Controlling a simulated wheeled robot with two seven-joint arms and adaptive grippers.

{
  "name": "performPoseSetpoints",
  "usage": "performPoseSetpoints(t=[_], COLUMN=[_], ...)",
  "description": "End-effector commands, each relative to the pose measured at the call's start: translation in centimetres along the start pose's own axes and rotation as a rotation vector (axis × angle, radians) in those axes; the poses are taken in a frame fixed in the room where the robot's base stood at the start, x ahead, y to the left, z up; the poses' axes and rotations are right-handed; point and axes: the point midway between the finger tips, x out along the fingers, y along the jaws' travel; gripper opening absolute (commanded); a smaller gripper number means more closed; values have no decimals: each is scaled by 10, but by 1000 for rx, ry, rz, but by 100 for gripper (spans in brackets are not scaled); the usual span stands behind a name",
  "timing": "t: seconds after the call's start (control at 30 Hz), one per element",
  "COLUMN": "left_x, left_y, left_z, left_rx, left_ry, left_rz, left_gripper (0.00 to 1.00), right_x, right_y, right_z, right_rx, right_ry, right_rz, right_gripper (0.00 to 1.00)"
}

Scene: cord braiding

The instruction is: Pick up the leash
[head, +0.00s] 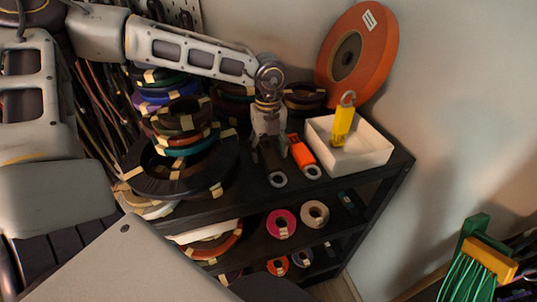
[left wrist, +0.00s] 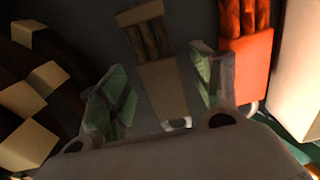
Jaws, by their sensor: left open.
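A short dark-brown leash (head: 272,160) with a tan band and a metal ring lies on the top shelf. In the left wrist view this leash (left wrist: 165,88) lies between my two spread fingers, with a gap on either side. My left gripper (head: 267,140) is open, pointing down over it; it hides the leash's far part in the head view. An orange leash (head: 301,153) with a ring lies just right of it; it also shows in the left wrist view (left wrist: 249,75). My right gripper is not in view.
The white tray (head: 375,160) stands close right of the orange leash. Stacked cord coils (head: 180,150) crowd the left of the black shelf (head: 232,199). A large orange spool (head: 375,55) leans on the back wall. Tape rolls (head: 315,213) sit on a lower shelf.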

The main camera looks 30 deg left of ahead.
Motion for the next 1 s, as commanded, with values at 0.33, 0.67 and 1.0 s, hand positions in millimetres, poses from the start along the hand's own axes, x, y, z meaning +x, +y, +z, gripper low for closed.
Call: performPoseSetpoints(t=[0.33,0.67,1.0], left_x=[10,9,9], left_y=[0,0,0], left_z=[0,0,0], left_rx=[0,0,0], left_ry=[0,-1,-1], left_rz=[-1,-1,-1], left_gripper=[64,64,23], right_x=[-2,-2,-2], right_y=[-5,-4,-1], right_z=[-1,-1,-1], right_rx=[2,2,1], right_ry=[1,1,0], right_rz=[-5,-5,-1], right_gripper=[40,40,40])
